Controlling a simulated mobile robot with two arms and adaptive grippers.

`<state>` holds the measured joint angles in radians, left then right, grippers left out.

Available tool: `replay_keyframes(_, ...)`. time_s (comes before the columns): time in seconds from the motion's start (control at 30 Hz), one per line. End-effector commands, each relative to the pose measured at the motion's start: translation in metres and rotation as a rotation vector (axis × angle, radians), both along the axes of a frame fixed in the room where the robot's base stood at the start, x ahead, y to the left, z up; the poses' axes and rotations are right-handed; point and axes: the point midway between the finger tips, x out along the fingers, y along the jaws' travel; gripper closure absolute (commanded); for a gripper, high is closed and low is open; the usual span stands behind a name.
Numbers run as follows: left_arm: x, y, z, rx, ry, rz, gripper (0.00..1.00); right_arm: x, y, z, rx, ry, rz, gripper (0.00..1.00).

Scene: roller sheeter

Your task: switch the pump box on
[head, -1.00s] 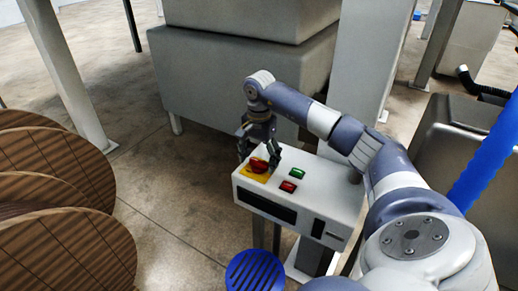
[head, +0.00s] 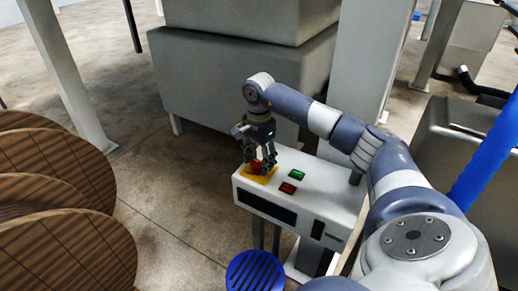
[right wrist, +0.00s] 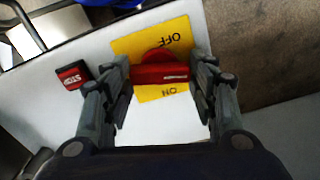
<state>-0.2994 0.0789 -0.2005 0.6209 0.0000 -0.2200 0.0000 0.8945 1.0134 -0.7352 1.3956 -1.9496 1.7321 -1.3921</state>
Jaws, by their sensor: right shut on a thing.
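The pump box (head: 318,190) is a white cabinet with a sloping top. A yellow plate (right wrist: 180,28) on it reads OFF on its far side and ON on its near side in the right wrist view, the letters inverted. A red rotary switch (right wrist: 160,73) sits in the plate's middle, its bar lying crosswise between the two words, a pale mark near the right end. My right gripper (head: 262,168) is shut on this bar, one finger at each end; it also shows in the right wrist view (right wrist: 163,82). My left gripper is not in view.
A green button (head: 297,175) and a red button (head: 287,188), marked STOP, sit beside the yellow plate. A blue slatted round stool (head: 255,272) stands in front of the box. Wooden reels (head: 65,255) stand at left. Open floor lies between reels and box.

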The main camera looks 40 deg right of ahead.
Motion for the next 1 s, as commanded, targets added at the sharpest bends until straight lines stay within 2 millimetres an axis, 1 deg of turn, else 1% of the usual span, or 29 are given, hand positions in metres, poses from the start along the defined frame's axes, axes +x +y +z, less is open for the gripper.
replay_keyframes(1.0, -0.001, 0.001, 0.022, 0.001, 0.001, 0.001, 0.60, -0.001, 0.000, 0.000, 0.000, 0.003, -0.960, 0.71)
